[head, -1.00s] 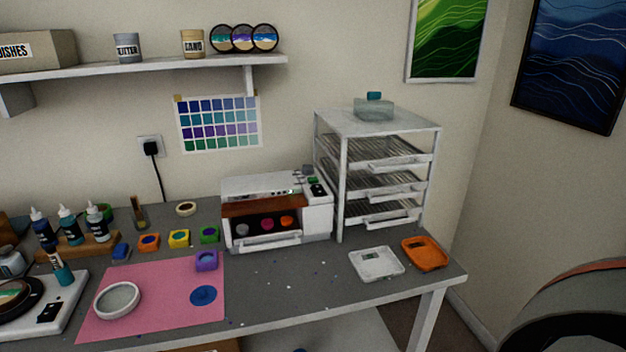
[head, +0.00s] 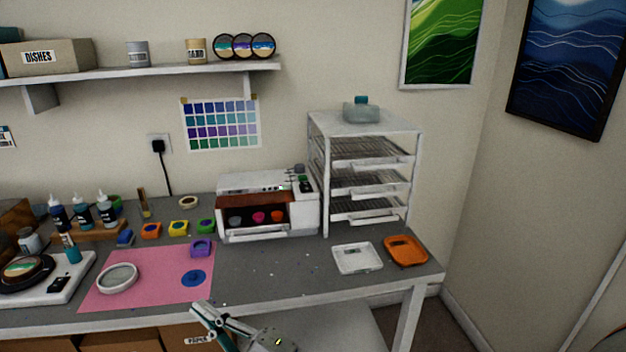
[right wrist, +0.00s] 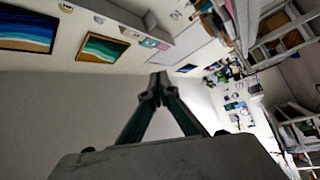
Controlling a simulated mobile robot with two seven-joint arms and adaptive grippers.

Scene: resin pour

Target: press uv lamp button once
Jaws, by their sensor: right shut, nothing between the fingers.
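The UV lamp (head: 230,183) is a white box on the grey table, against the wall and left of the drying rack. Its front is open under a reddish-brown panel, with several small coloured round pieces inside. A dark control panel with a small green spot (head: 304,183) is at the top right; which part is the button is too small to tell. My right gripper (head: 203,309) is shut and empty at the table's front edge, low in the head view, apart from the lamp. Its closed fingertips show in the right wrist view (right wrist: 158,82). My left gripper is not in view.
A white rack (head: 325,185) stands right of the lamp. A white tray (head: 357,258) and an orange tray (head: 405,250) lie in front of it. A pink mat (head: 140,285) with a white ring (head: 117,278) is at left. The table directly before the lamp is mostly clear.

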